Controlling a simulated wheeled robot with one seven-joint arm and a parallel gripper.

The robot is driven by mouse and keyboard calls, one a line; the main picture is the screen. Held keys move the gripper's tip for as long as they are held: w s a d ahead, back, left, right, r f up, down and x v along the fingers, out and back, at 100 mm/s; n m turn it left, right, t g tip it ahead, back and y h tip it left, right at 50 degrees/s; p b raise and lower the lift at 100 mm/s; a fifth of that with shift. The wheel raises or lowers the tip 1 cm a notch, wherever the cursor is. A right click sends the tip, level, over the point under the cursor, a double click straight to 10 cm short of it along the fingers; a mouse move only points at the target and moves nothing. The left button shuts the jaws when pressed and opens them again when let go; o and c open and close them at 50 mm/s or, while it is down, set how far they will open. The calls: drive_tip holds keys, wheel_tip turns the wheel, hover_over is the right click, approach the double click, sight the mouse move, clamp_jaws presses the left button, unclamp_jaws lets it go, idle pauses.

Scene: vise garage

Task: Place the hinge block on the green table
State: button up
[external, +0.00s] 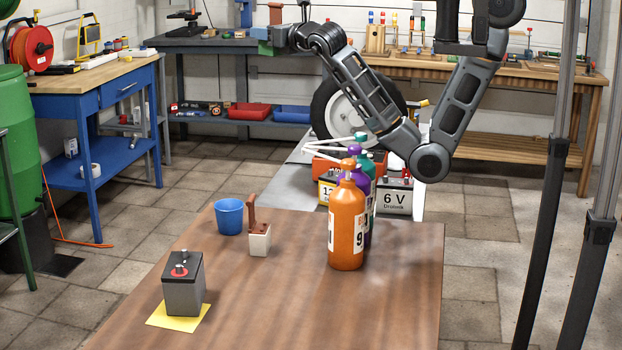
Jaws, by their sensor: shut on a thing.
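My gripper (284,38) is far off at the top centre, beyond the wooden table, at the end of my outstretched arm. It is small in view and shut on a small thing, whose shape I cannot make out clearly. A small green patch (265,48) and a brown piece (276,13) show close beside it; I cannot tell whether either is held. A pale block with an upright brown part (259,241) stands on the near wooden table, apart from my gripper. I cannot tell for sure which piece is the hinge block. No table with a plainly green top shows.
The wooden table (230,310) holds a blue cup (229,216), a grey battery (184,290) on a yellow sheet and several bottles (346,230). Batteries (395,197) stand behind. A blue workbench (100,85) and green barrel (22,140) stand left. A dark bench (210,43) runs behind.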

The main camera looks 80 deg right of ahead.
drive_tip(key=s+d+f+m+g+h+b, duration=0.25)
drive_tip(key=d+f+g, duration=0.2)
drive_tip(key=d, duration=0.65)
drive_tip(key=s+d+f+m+g+h+b, duration=0.2)
drive_tip(key=d+f+m+g+h, duration=0.3)
drive_tip(key=d, duration=0.6)
drive_tip(key=s+d+f+m+g+h+b, duration=0.1)
drive_tip(key=s+d+f+m+g+b, duration=0.15)
drive_tip(key=d+f, duration=0.6)
drive_tip(key=n+t+y+b, duration=0.2)
drive_tip(key=n+t+b, duration=0.1)
drive_tip(key=t+b, duration=0.1)
hover_over(293, 187)
drive_tip(key=w+d, duration=0.2)
drive_tip(key=w, duration=0.1)
wheel_tip(293, 187, down, 19)
drive_tip(key=shift+h, duration=0.25)
wheel_tip(293, 187, down, 10)
drive_tip(key=shift+r+b, duration=0.15)
drive_tip(key=shift+b, duration=0.75)
drive_tip(key=shift+f, duration=0.2)
drive_tip(key=o, duration=1.3)
drive_tip(key=shift+r, duration=0.2)
